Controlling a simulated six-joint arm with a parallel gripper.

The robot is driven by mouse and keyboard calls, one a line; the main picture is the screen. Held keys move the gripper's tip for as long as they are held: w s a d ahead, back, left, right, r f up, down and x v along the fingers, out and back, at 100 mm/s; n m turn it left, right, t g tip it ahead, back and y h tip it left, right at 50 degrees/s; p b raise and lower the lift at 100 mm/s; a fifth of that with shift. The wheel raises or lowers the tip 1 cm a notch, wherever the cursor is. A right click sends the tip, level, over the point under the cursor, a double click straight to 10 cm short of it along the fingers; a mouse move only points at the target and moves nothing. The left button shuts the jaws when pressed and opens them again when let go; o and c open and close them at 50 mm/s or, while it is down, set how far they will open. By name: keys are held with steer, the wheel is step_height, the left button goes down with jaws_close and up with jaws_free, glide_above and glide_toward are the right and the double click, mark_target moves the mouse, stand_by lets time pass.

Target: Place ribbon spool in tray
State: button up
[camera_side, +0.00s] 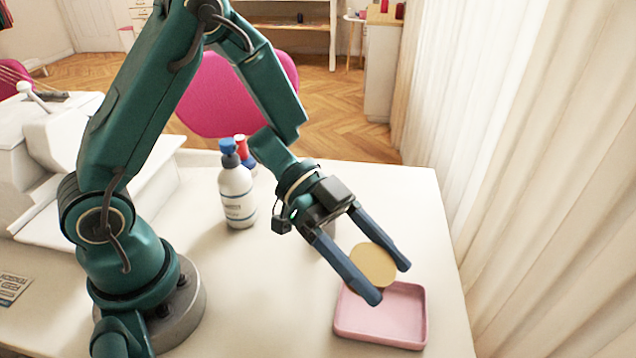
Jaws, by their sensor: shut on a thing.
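The ribbon spool (373,266) shows as a round, tan disc. My gripper (388,285) is shut on it, with one dark blue finger on each side. The spool is held over the back part of the pink tray (383,335), and the fingertips overlap the tray's back edge in this view. The tray is shallow, with rounded corners, and lies on the white table. Its visible floor is empty. The exact height of the spool above the tray cannot be told.
A white bottle with a blue cap (236,190) stands behind and left of my gripper. A red-topped item (242,147) is partly hidden behind it. A white sewing machine (70,150) is at the left. The table (270,300) is clear left of the tray. Curtains hang at the right.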

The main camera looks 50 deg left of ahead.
steer(key=shift+r, duration=0.95)
steer(key=shift+w+a+r, duration=0.15)
steer(key=shift+r, duration=0.15)
steer(key=w+a+r+n+t+y, duration=0.2)
steer(key=a+r+n+t+y, duration=0.35)
steer(key=a+r, duration=0.3)
steer(key=w+a+r+n+t+y, duration=0.2)
steer(key=a+r+n+t+y, duration=0.2)
steer(key=a+r+n+t, duration=0.45)
steer(key=m+g+h, duration=0.8)
steer(key=m+g, duration=0.2)
glide_above(377, 262)
steer(key=w+a, duration=0.4)
steer(key=a, duration=0.3)
step_height(377, 262, down, 9)
steer(key=s+d+f+m+g, duration=0.1)
steer(key=d+f, duration=0.1)
steer(key=s+d+f+m+g+h, duration=0.1)
steer(key=d+f, duration=0.1)
steer(key=f, duration=0.1)
steer(key=s+d+f+m+g, duration=0.1)
steer(key=s+d+f, duration=0.1)
steer(key=d, duration=0.1)
steer(key=shift+f+m+g+h, duration=0.15)
steer(key=shift+m+g+h, duration=0.15)
steer(key=shift+m, duration=0.1)
steer(key=shift+s+d+f, duration=0.2)
steer(key=shift+d+f, duration=0.05)
steer(key=shift+f, duration=0.05)
